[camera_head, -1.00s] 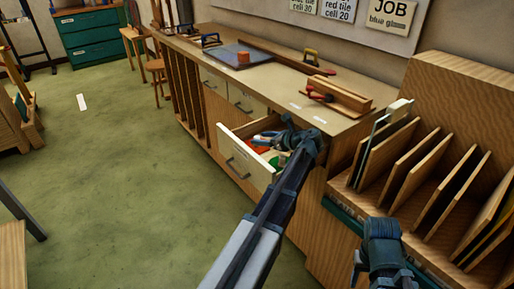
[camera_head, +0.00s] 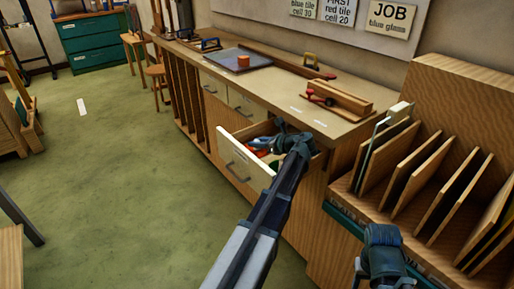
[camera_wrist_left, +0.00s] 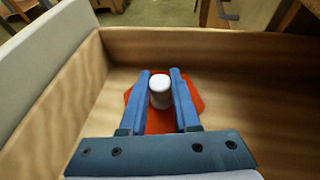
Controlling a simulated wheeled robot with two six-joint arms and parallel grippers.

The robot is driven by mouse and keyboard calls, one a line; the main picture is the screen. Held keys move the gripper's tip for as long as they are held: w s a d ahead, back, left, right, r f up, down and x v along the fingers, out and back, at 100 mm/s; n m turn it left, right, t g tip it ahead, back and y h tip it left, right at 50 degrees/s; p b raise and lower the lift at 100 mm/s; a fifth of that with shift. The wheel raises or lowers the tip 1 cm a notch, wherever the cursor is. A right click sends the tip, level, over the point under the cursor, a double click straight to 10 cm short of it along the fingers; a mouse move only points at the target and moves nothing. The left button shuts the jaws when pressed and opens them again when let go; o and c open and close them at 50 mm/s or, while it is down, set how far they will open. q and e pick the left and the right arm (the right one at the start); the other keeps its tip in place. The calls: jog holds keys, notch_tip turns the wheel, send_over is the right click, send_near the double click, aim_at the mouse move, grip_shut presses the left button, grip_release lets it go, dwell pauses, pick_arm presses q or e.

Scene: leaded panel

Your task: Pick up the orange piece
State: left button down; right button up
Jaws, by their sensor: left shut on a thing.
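The orange piece (camera_wrist_left: 194,104) is a flat red-orange plate with a white round knob (camera_wrist_left: 160,92). It is inside the open drawer (camera_head: 247,160). My left gripper (camera_wrist_left: 160,80) is shut on the knob, one blue finger on each side. In the head view my left gripper (camera_head: 276,143) is down in the drawer, and the arm hides part of the inside. My right gripper (camera_head: 372,270) is low at the bottom right, away from the drawer, and its fingers are not clear.
A slotted wooden rack (camera_head: 420,180) stands at the right. Green floor (camera_head: 110,190) is open at the left.

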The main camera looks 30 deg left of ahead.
aim_at(257, 140)
pick_arm(q)
jog(key=shift+r, duration=0.1)
notch_tip(257, 140, up, 25)
jog(key=p, duration=2.5)
